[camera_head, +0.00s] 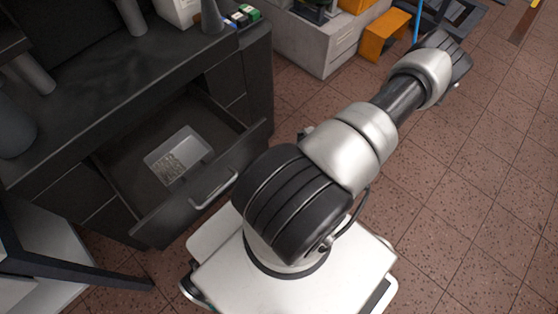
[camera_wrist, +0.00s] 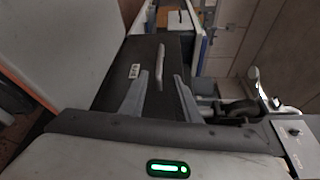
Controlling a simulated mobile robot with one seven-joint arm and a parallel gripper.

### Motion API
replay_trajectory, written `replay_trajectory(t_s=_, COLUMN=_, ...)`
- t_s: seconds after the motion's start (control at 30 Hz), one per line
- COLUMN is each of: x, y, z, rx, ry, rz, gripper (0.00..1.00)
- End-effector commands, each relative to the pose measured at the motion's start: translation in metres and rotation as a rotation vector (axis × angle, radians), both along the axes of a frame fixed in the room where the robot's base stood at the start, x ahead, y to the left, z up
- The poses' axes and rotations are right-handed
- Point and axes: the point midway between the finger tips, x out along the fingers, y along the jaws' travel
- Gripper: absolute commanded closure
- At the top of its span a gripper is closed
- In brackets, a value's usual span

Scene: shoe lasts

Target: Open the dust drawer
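A dark drawer stands pulled out of the black bench in the head view, with its front (camera_head: 200,190) and a silver bar handle (camera_head: 213,188) facing my base. A grey tray (camera_head: 178,155) with speckled contents lies in it. I cannot tell whether this is the dust drawer. In the wrist view, a dark panel (camera_wrist: 117,88) bears a silver bar handle (camera_wrist: 160,62) and a small white label (camera_wrist: 134,71). My gripper (camera_wrist: 161,76) is open there, its two fingers apart with the handle between and beyond them in the picture. Contact is not visible. The head view hides the fingers.
The black bench (camera_head: 95,75) fills the left of the head view. A grey cabinet (camera_head: 315,42) and an orange box (camera_head: 381,36) stand at the back. Tiled floor (camera_head: 460,180) is clear on the right. A pale panel (camera_wrist: 60,45) is at left in the wrist view.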

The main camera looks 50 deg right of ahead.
Motion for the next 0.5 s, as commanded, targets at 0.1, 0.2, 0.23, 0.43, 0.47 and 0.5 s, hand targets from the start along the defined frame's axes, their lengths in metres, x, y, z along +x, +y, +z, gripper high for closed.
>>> replay_trajectory(t_s=0.1, x=-0.006, y=-0.014, z=0.0, rx=-0.001, ry=0.0, rz=-0.001, gripper=0.71)
replay_trajectory(t_s=0.2, x=-0.008, y=-0.02, z=0.001, rx=-0.001, ry=0.001, rz=-0.001, gripper=0.71)
replay_trajectory(t_s=0.23, x=-0.009, y=-0.021, z=0.001, rx=0.0, ry=0.001, rz=0.0, gripper=0.71)
replay_trajectory(t_s=0.43, x=-0.009, y=-0.022, z=0.002, rx=0.001, ry=0.001, rz=0.0, gripper=0.71)
replay_trajectory(t_s=0.47, x=-0.009, y=-0.022, z=0.002, rx=0.001, ry=0.001, rz=0.0, gripper=0.71)
replay_trajectory(t_s=0.5, x=-0.009, y=-0.022, z=0.002, rx=0.0, ry=0.001, rz=0.0, gripper=0.71)
